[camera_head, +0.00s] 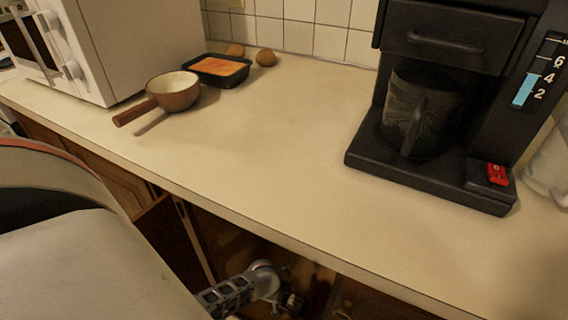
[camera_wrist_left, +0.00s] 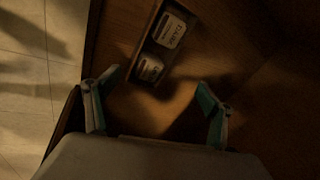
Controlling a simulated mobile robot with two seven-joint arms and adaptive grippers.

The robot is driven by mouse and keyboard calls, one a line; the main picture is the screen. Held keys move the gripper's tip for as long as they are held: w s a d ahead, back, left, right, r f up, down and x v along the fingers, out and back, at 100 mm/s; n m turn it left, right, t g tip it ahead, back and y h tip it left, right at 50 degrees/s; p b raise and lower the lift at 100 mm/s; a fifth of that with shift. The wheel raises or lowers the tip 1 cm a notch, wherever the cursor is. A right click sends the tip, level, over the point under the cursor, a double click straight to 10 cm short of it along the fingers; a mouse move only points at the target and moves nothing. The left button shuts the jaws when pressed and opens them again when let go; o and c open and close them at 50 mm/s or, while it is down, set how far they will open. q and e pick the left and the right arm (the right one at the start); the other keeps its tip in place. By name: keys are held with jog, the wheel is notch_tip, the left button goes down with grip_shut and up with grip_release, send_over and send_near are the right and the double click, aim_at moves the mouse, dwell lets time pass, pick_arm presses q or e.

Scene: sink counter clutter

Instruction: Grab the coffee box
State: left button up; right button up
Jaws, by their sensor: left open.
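The left wrist view shows two dark containers with pale printed labels, an upper one (camera_wrist_left: 172,29) and a lower one (camera_wrist_left: 150,68), inside a narrow wooden compartment. The labels are too dim and small to read, so I cannot tell which is the coffee box. My left gripper (camera_wrist_left: 159,80) is open, its two fingers apart with nothing between them, and the containers appear beyond the fingertips. In the head view, a metallic part of my left gripper (camera_head: 265,282) shows below the counter's front edge. My right gripper is not in view.
On the counter (camera_head: 270,150) stand a black coffee maker (camera_head: 425,175) with a dark jug (camera_head: 412,112), a white microwave (camera_head: 135,50), a brown saucepan (camera_head: 174,97) and a black baking dish (camera_head: 228,80). The counter's middle is clear. Wooden cabinet fronts (camera_head: 110,180) lie below.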

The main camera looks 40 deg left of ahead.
aim_at(286, 299)
pick_arm(q)
jog(key=f, duration=0.2)
jog(key=f+m+g+b, duration=0.1)
jog(key=f, duration=0.1)
jog(key=a+f+m+g, duration=0.1)
jog(key=shift+w+f+h+b, duration=0.2)
jog(key=shift+f+h+b, duration=0.1)
jog(key=shift+f+b, duration=0.1)
jog(key=shift+w+a+f+b, duration=0.15)
jog(key=shift+f+b, duration=0.25)
jog(key=shift+f, duration=0.3)
notch_tip(286, 299, down, 4)
jog(key=shift+w+r+b, duration=0.15)
jog(key=shift+r+b, duration=0.1)
jog(key=shift+b, duration=0.9)
jog(key=shift+w+f, duration=0.2)
jog(key=shift+f, duration=0.05)
jog(key=shift+w+r, duration=0.2)
jog(key=shift+w, duration=0.2)
jog(key=c, duration=1.2)
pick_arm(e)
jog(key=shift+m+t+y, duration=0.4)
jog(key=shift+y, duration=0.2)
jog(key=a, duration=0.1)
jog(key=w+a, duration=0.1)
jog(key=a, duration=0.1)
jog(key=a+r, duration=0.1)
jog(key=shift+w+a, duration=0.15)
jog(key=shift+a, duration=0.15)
